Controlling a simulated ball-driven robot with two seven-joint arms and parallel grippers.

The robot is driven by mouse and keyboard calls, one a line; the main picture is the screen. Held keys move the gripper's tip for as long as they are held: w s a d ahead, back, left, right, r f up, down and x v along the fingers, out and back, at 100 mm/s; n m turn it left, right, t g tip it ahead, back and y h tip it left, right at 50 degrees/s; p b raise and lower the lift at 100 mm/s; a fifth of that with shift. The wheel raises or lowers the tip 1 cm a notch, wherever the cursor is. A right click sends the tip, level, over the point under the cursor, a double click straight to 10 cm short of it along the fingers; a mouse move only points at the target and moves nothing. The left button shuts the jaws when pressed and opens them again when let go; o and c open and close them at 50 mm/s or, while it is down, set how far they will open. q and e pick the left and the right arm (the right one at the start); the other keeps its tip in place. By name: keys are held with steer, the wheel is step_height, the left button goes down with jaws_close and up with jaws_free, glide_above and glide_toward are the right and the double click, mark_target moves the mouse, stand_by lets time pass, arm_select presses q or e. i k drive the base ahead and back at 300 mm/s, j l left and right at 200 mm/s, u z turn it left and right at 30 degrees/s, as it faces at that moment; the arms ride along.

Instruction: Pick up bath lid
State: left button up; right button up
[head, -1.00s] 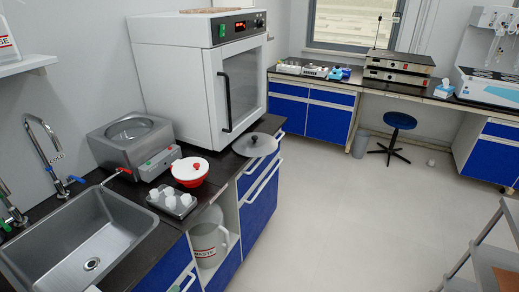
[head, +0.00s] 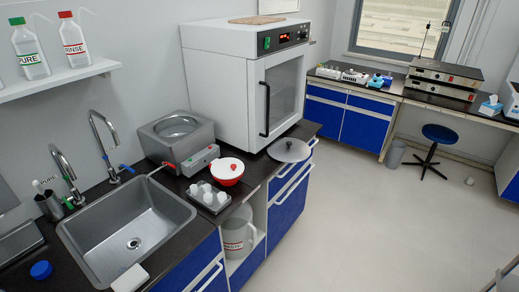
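A flat round grey lid (head: 290,150) with a small dark knob lies on the dark counter, in front of the white oven. It looks like the bath lid. The steel water bath (head: 176,141) stands to its left, behind the sink, with its round top uncovered. Neither of my grippers is in view.
Two taps rise behind the sink. The white oven (head: 250,85) stands behind the grey lid. The floor (head: 370,220) right of the counter is clear.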

mark_target(290, 150)
steer(key=i+l+u, duration=0.3)
steer(key=l+u, duration=0.35)
steer(key=i+l+u, duration=0.15)
steer(key=l+u, duration=0.15)
